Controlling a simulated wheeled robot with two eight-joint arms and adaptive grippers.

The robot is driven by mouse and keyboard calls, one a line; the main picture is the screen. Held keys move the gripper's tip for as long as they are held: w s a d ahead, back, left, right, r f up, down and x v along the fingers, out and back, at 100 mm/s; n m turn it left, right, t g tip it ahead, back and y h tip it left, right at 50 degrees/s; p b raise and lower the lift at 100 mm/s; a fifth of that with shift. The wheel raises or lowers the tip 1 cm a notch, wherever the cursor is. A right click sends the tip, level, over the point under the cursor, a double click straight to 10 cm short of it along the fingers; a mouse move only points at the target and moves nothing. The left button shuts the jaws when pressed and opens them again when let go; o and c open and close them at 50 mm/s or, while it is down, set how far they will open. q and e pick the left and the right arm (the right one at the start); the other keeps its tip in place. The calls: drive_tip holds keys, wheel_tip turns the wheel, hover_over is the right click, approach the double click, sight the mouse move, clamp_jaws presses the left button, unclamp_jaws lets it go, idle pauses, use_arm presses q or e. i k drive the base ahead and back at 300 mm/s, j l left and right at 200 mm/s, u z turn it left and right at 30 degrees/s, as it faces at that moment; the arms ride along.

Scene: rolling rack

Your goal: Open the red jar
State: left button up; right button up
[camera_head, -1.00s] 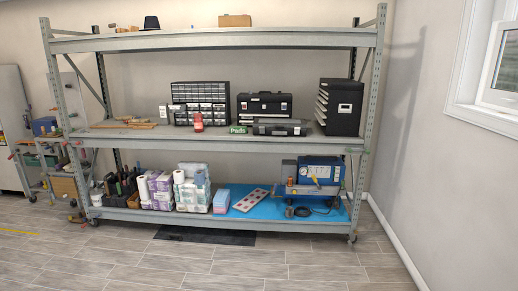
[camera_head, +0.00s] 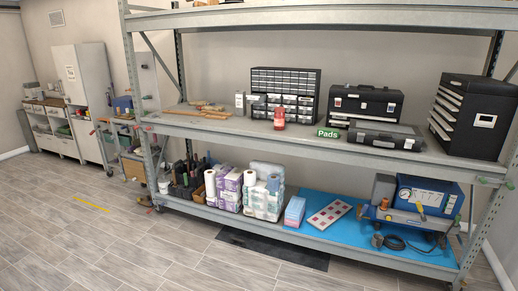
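The red jar (camera_head: 279,118) stands upright on the middle shelf (camera_head: 225,131) of the rolling rack, near the shelf's front edge. It is small at this distance, and I cannot make out the state of its lid. It is in front of the black small-parts drawer cabinet. Neither of my grippers shows in the head view.
A green Pads box (camera_head: 328,133), a black toolbox (camera_head: 364,107) and a flat black case (camera_head: 384,135) sit right of the jar. Wooden pieces (camera_head: 200,110) lie to its left. The floor (camera_head: 130,235) in front is clear.

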sight(280, 119)
drive_tip(key=i+u, duration=0.15)
drive_tip(key=i, duration=2)
